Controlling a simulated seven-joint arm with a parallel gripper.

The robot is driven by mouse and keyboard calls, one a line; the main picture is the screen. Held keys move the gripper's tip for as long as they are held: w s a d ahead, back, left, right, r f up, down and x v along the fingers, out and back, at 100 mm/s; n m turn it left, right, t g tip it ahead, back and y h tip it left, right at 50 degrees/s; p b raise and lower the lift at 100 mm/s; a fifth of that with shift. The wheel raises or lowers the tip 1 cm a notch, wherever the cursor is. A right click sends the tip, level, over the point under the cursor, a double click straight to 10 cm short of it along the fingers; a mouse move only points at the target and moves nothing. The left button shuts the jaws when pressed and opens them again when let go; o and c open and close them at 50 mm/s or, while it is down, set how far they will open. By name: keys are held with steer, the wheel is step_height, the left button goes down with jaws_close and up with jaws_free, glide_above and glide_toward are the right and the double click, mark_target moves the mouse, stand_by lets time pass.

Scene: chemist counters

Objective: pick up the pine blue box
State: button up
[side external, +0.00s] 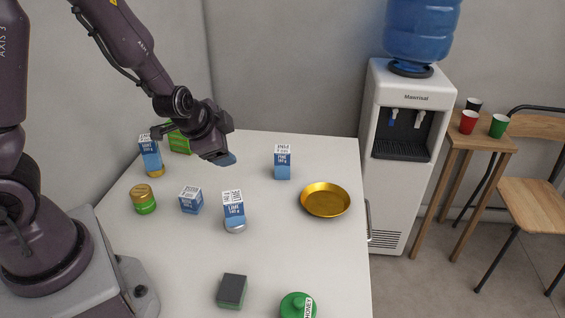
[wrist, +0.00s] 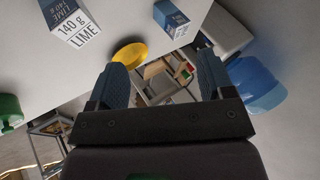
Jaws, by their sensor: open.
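The pine blue box (side external: 283,167), blue below with a white top, stands upright toward the back of the white table; its small label appears to read PINE. In the wrist view, what looks like the same box (wrist: 172,15) is at the top, beyond the fingers and cut by the frame edge. My gripper (side external: 225,159) is in the air above the table, left of this box and apart from it. In the wrist view my gripper (wrist: 163,78) has its two blue fingers spread with nothing between them.
A lime box (side external: 233,205) stands on or against a silver-based can. A smaller blue box (side external: 191,200), a green-gold can (side external: 143,199) and another blue-white box (side external: 150,154) stand left. A gold dish (side external: 325,200) lies right of the pine box. A dark-topped block (side external: 231,290) and green jar (side external: 298,306) are in front.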

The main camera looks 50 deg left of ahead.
steer(key=s+d+r+n+g+h, duration=0.1)
steer(key=s+d+r+n+h, duration=0.1)
steer(key=s+d+r, duration=0.35)
steer(key=s+d+r+n+g+h, duration=0.1)
steer(key=s+d+r+n, duration=0.2)
steer(key=s+r, duration=0.55)
steer(key=m+t+y, duration=0.6)
steer(key=m+y, duration=0.8)
steer(key=m, duration=1.1)
glide_toward(282, 156)
steer(key=shift+t, duration=0.3)
steer(key=x, duration=1.2)
steer(key=shift+a+f, duration=0.15)
steer(key=shift+f, duration=0.1)
